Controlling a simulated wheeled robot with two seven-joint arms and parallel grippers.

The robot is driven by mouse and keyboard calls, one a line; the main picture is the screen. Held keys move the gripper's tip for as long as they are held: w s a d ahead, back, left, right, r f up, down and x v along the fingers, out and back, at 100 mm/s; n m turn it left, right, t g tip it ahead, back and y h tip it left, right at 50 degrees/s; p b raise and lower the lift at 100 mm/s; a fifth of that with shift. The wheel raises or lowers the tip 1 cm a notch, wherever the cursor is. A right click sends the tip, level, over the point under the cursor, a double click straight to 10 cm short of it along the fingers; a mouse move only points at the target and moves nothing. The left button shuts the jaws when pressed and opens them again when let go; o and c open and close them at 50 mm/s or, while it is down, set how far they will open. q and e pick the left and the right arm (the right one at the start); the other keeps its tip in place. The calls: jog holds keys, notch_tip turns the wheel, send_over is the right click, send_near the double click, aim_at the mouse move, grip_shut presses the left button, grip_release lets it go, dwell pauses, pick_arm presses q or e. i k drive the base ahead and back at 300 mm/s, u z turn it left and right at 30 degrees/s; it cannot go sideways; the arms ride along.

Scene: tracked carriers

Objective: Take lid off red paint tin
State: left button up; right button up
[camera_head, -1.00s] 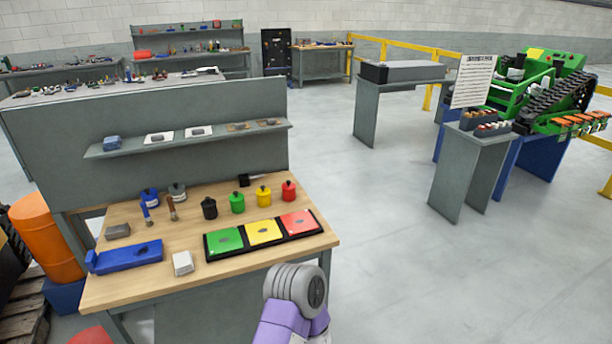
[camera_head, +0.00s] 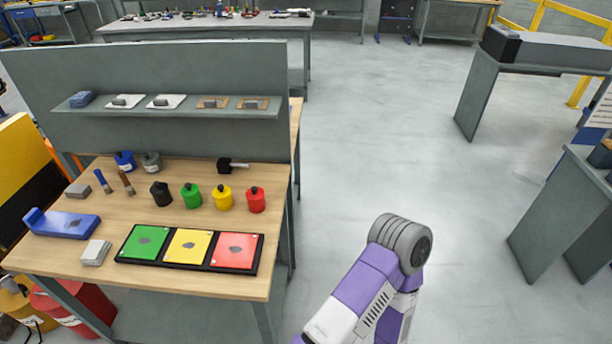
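The red paint tin (camera_head: 256,201) stands upright near the right edge of the wooden bench, with a dark knob on its top. The yellow tin (camera_head: 223,198), green tin (camera_head: 191,197) and black tin (camera_head: 161,194) stand in a row to its left. A purple and white arm of mine with a grey rounded joint shows at the lower right, apart from the bench. No gripper fingers are in view, neither left nor right.
The wooden bench (camera_head: 75,256) carries a black tray (camera_head: 189,265) with green, yellow and red panels, a blue holder (camera_head: 62,224), brushes (camera_head: 127,182) and a white block (camera_head: 95,252). A grey shelf (camera_head: 230,114) hangs above. Open floor (camera_head: 400,150) lies to the right.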

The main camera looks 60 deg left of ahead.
aim_at(254, 194)
jog(key=i, duration=0.8)
jog(key=u, duration=2.6)
